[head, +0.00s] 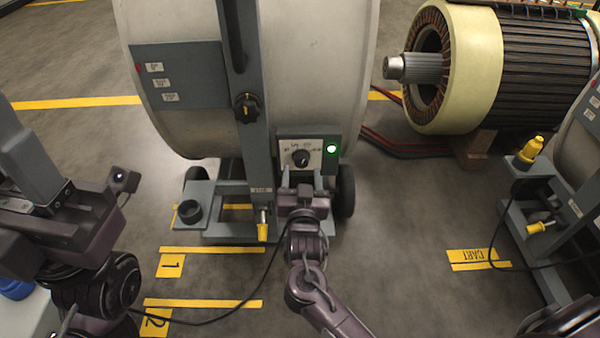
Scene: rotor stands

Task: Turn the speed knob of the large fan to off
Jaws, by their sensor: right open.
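The large fan (300,60) is a big pale drum on a grey wheeled stand in the upper middle of the head view. Its black speed knob (301,158) sits on a white dial plate in a grey control box (285,133). A green lamp (332,149) glows on the box, right of the dial. The knob's pointer is too small to read surely. My right gripper (302,183) is open, just below the knob in the picture. It covers the lower part of the box; I cannot tell whether it touches anything. My left arm shows at the left, but its gripper cannot be made out.
A larger black knob (246,107) sits on the fan's upright bar. A yellow-ended plug (262,224) and a dark cup (190,209) are on the stand. A cable crosses the floor. A rotor (540,65) lies at the back right; another stand (535,205) is at the right.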

